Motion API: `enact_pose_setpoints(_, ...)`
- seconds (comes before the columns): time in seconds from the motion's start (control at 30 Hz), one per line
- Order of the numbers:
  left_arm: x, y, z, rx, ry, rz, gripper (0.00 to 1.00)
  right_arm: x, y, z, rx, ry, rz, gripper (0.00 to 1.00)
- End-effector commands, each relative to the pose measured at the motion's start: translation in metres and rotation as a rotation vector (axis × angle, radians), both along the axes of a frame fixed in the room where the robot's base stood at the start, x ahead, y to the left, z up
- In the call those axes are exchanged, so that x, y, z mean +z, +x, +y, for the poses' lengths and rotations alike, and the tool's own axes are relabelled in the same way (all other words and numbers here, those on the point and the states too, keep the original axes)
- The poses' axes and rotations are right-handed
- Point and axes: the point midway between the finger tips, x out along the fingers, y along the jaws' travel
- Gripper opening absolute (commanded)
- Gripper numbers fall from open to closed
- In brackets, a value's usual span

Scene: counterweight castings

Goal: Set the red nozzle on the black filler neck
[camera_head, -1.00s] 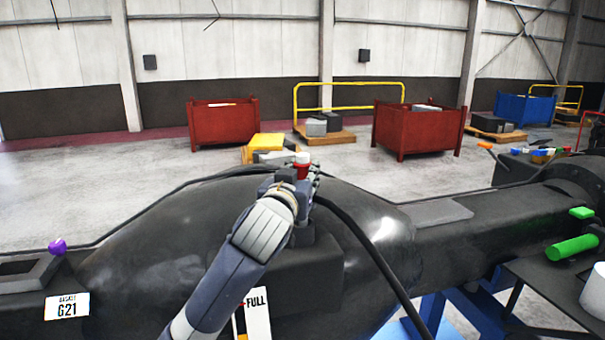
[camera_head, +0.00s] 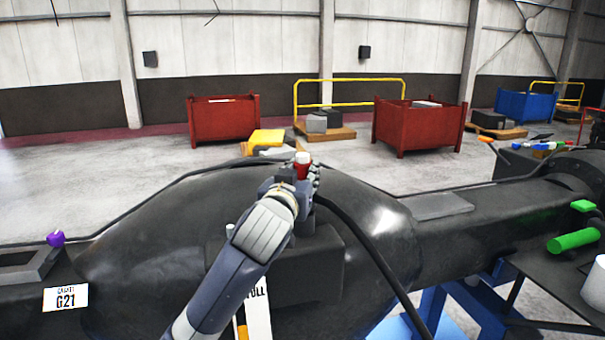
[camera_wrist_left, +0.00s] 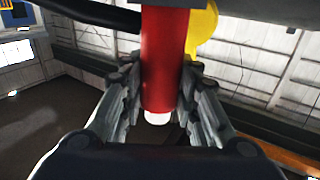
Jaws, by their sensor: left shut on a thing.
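My left gripper (camera_head: 302,180) is shut on the red nozzle (camera_head: 303,168) above the large black casting. The nozzle has a white end that points up in the head view. In the left wrist view the red nozzle (camera_wrist_left: 163,60) runs between the two finger rows, with its white end towards my palm. My right gripper is not in view.
A black hose (camera_head: 370,245) curves down beside my left gripper. A black block (camera_head: 315,275) stands behind my forearm, with a partly covered FULL strip (camera_head: 258,310). A purple knob (camera_head: 56,238) is at left; a green cylinder (camera_head: 573,241) lies at right.

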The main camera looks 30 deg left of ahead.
Motion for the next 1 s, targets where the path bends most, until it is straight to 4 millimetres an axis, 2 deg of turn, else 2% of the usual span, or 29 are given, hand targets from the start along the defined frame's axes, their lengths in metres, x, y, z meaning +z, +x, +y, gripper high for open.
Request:
enact_pose_setpoints(0.6,-0.014,0.000,0.000,0.000,0.001,-0.004,0.12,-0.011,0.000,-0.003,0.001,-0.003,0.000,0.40)
enact_pose_setpoints(0.63,-0.013,0.000,0.000,0.000,0.002,-0.005,0.36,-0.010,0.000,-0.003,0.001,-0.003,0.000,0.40)
enact_pose_setpoints(0.7,-0.013,0.000,0.000,0.000,0.001,-0.004,0.52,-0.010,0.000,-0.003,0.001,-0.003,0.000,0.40)
enact_pose_setpoints(1.0,-0.016,0.000,0.000,0.000,0.000,0.004,0.52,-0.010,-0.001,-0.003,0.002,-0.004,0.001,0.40)
